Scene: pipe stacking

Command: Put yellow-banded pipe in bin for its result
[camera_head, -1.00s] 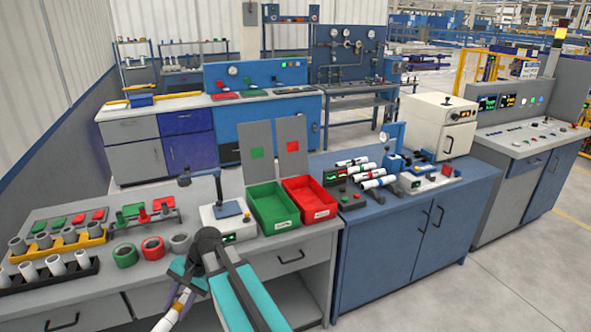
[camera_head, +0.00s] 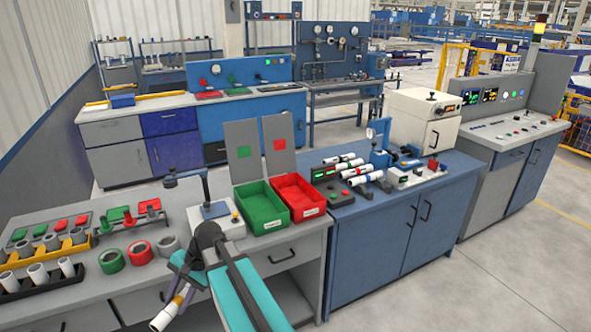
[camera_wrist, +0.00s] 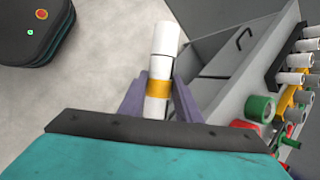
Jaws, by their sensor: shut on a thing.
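The white pipe with a yellow band (camera_wrist: 158,90) is held between the purple fingers of my gripper (camera_wrist: 160,101) in the wrist view. In the head view the gripper (camera_head: 181,284) is low in front of the near bench, and the pipe's white end (camera_head: 162,319) points down and left. A green bin (camera_head: 263,212) and a red bin (camera_head: 296,201) stand side by side on the bench, up and right of the gripper. Both look empty. Upright grey panels behind them carry a green square and a red square.
A small test device (camera_head: 212,212) stands left of the green bin. Tape rolls (camera_head: 139,253) and racks of pipe pieces (camera_head: 40,275) fill the bench's left part. A blue cabinet (camera_head: 390,225) with banded pipes on top adjoins at right. Open floor lies in front right.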

